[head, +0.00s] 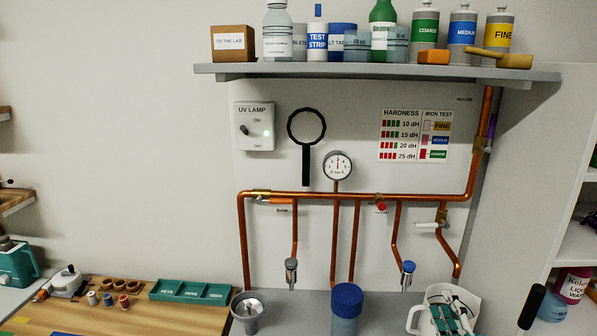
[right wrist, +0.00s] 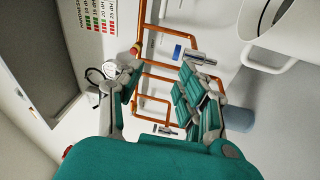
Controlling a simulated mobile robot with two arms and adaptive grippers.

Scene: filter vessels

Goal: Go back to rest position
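My right gripper (head: 445,318) shows at the bottom right of the head view, teal with pale links, in front of the white jug (head: 415,318). In the right wrist view its two teal fingers (right wrist: 158,88) stand apart with nothing held between them; pipes show through the gap. The jug (right wrist: 285,38) is at the upper right there, apart from the fingers. My left gripper is not in view.
Copper pipes (head: 350,196) with a gauge (head: 337,166) run along the wall below a loaded shelf (head: 380,72). A blue-lidded vessel (head: 346,300) and a metal cup (head: 248,309) stand on the counter. A wooden bench (head: 150,312) with a teal tray (head: 190,291) is at left.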

